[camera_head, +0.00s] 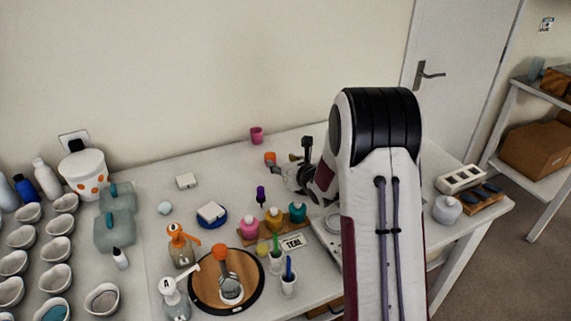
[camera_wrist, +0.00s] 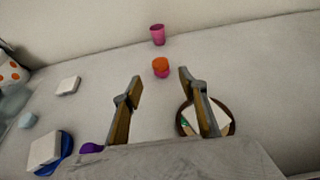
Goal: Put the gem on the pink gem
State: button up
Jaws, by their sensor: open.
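In the wrist view an orange gem-like piece (camera_wrist: 160,63) sits on top of a pink piece (camera_wrist: 160,74), which looks like the pink gem. The two touch and appear level. The orange piece also shows in the head view (camera_head: 270,157), beside my gripper (camera_head: 289,161); the pink one is hard to make out there. In the wrist view my gripper (camera_wrist: 161,80) is open with nothing between its fingers. The stacked pieces lie beyond the fingertips, apart from them.
A pink cup (camera_head: 256,135) stands behind, near the wall. A round dish with a brown rim (camera_wrist: 234,128) lies by the right finger. A purple item (camera_head: 261,194), a white block on a blue dish (camera_head: 211,212) and several coloured bottles stand nearer.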

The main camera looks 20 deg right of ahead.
jog(key=shift+v, duration=0.95)
jog(key=s+a+r+m+g+h, duration=0.1)
jog(key=s+a+r+m+g, duration=0.15)
jog(key=s+r+m, duration=0.55)
jog(key=s+a+r+m+g+h, duration=0.1)
jog(key=s+a+r+m, duration=0.35)
jog(key=s+m, duration=0.45)
jog(key=s+a+m+g+y, duration=0.1)
jog(key=s+a+m, duration=0.3)
jog(key=s+m, duration=0.5)
jog(key=s+a+m+g+y, duration=0.1)
jog(key=s+a+m+g, duration=0.2)
jog(key=s+m, duration=0.7)
jog(key=s+a, duration=0.2)
jog(key=s, duration=0.6)
jog(key=shift+a+r, duration=0.25)
jog(key=shift+g, duration=0.25)
